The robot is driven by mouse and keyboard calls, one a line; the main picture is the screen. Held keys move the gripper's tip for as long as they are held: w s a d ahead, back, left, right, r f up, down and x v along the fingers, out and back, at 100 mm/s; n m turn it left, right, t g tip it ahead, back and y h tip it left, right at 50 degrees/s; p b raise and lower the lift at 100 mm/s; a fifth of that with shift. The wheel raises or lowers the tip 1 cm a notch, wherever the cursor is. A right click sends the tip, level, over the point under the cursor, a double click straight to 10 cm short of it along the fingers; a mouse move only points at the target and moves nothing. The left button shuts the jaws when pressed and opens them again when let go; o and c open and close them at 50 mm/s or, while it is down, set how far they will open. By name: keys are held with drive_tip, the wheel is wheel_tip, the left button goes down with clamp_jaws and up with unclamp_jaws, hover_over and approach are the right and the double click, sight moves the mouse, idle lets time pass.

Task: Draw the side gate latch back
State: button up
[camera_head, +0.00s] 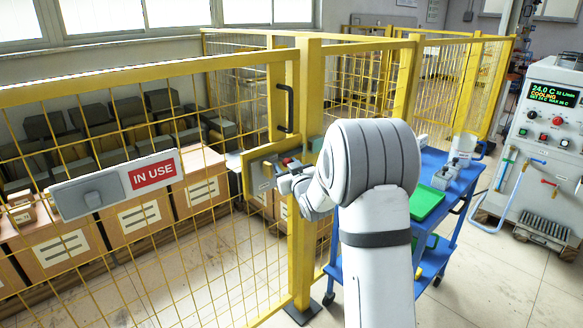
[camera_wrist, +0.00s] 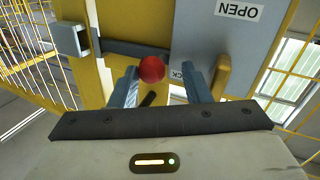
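The side gate latch shows in the wrist view as a dark bolt bar (camera_wrist: 128,48) with a red ball knob (camera_wrist: 152,69). The bar reaches left to a grey metal keeper (camera_wrist: 76,40). My gripper (camera_wrist: 162,82) is open, its two blue-grey fingers on either side of the knob. The knob sits nearer the left finger; I cannot tell whether they touch. An upside-down OPEN label (camera_wrist: 238,11) is right of the knob.
The yellow mesh gate (camera_head: 140,90) bears an IN USE sign (camera_head: 153,173) and a black pull handle (camera_head: 286,106). Boxes fill the space behind the mesh.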

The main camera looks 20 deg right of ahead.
drive_tip(key=shift+o, duration=0.6)
drive_tip(key=shift+d, duration=0.15)
drive_tip(key=shift+s, duration=0.15)
drive_tip(key=s, duration=0.7)
drive_tip(key=shift+s+d, duration=0.3)
drive_tip(key=shift+d, duration=0.1)
drive_tip(key=s+a+r+m+g+p, duration=0.1)
drive_tip(key=s+g, duration=0.4)
drive_tip(key=s, duration=0.7)
drive_tip(key=s+a+r+m+g+h+p, duration=0.1)
drive_tip(key=s+a+r+g+p, duration=0.2)
drive_tip(key=s, duration=0.9)
drive_tip(key=s+a+r+g+p, duration=0.3)
drive_tip(key=s+g+p, duration=0.4)
drive_tip(key=s, duration=0.5)
drive_tip(key=shift+r+m+h, duration=0.15)
drive_tip(key=shift+m+h, duration=0.25)
drive_tip(key=shift+d, duration=0.1)
